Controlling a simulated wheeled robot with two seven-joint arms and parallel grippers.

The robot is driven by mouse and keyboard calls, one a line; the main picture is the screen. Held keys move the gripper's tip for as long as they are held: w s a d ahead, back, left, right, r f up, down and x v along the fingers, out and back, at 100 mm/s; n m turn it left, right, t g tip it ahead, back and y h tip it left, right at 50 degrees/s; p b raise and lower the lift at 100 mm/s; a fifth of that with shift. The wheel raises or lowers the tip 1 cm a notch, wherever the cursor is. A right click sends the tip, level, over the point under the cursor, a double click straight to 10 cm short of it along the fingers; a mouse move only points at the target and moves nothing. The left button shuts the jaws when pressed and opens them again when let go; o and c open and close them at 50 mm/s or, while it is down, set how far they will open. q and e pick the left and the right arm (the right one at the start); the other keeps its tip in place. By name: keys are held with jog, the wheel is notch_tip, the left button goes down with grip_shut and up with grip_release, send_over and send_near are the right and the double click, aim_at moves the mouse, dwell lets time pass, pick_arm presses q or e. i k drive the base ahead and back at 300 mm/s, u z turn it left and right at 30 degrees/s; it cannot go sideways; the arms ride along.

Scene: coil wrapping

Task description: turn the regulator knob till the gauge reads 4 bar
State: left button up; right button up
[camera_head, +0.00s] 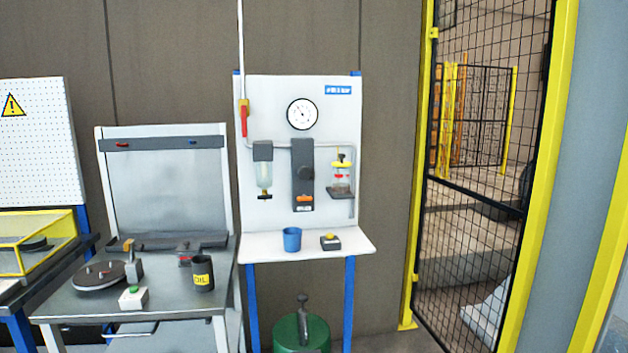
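The pressure gauge (302,114) is a round white dial with a black rim, high on the white panel (272,95). Its needle and numbers are too small to read. Below it is a dark regulator block (302,155) with a round dark knob (306,173) on its front and an orange part (305,198) beneath. Neither of my grippers shows in the head view.
A white shelf (270,247) below the panel bears a blue cup (292,240) and a small box with a yellow button (330,238). A workbench (70,306) stands left. A yellow-framed mesh gate (410,240) stands right. A green drum (288,333) is under the shelf.

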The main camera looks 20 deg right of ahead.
aim_at(304, 173)
jog(key=u, duration=0.8)
jog(key=i, duration=1.45)
jog(key=z, duration=0.25)
